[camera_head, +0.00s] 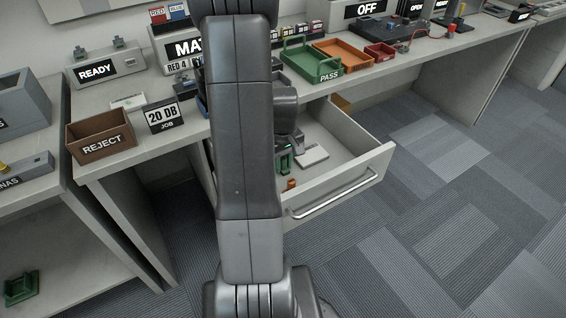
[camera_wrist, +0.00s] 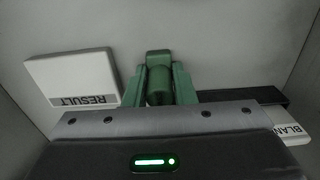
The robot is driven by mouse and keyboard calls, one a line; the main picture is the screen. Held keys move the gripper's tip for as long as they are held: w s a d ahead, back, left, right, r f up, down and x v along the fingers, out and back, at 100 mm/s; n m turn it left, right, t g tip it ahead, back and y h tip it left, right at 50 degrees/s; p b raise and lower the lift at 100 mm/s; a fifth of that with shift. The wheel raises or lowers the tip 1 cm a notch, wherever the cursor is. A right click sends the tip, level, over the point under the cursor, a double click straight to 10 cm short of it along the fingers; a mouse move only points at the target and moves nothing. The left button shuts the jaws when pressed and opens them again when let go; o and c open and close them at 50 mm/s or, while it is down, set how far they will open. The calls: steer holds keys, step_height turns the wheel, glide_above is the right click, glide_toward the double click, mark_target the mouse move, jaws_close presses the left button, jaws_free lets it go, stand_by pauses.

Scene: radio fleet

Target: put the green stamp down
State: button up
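The green stamp (camera_wrist: 158,82) shows in the wrist view inside the open drawer, upright in the picture just beyond my gripper (camera_wrist: 158,115). It has a central knob between two green side pieces. The dark body of my gripper covers its lower part and hides my fingertips, so I cannot tell whether they are closed on it, nor whether it touches the drawer floor. In the head view my arm hides most of this spot; a bit of green (camera_head: 285,162) shows at the arm's right edge.
In the drawer, a white RESULT block (camera_wrist: 75,78) lies left of the stamp and a BLANK item (camera_wrist: 290,132) right. The open drawer (camera_head: 345,150) juts from the desk. A REJECT box (camera_head: 100,137), a green PASS tray (camera_head: 310,62) and an orange tray (camera_head: 343,55) stand on top.

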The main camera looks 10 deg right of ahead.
steer(key=o, duration=0.4)
steer(key=shift+r, duration=0.1)
step_height(320, 180, up, 12)
steer(key=p, duration=0.3)
